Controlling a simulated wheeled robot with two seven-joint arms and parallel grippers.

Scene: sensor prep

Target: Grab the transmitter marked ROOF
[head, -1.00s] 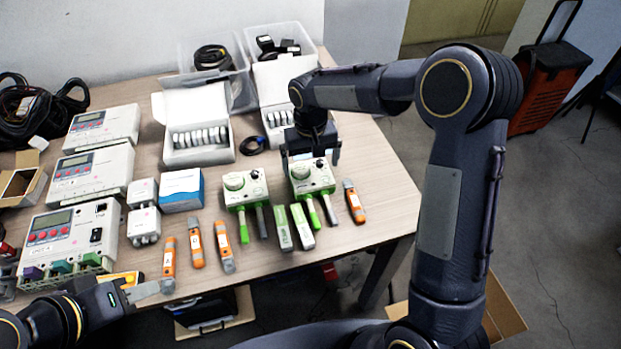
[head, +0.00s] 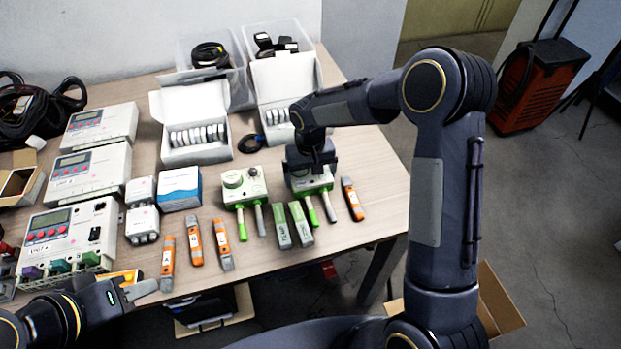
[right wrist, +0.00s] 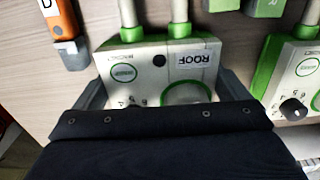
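The transmitter marked ROOF (right wrist: 140,55) is a white and green box with two probes, a knob and a label in the right wrist view. In the head view the same transmitter (head: 318,184) stands near the table's right front, partly hidden by my right gripper (head: 311,168). My right gripper (right wrist: 165,92) is open around the box, one finger beside each side; whether they touch it is unclear. My left gripper (head: 138,288) is low at the left by the table's front edge, holding nothing visible; its opening is unclear.
A similar transmitter (head: 243,188) stands close to the left. Green-and-grey sticks (head: 300,223) lie in front, with an orange tester (head: 352,199) to the right and several more at left. Open white boxes (head: 197,150) stand behind.

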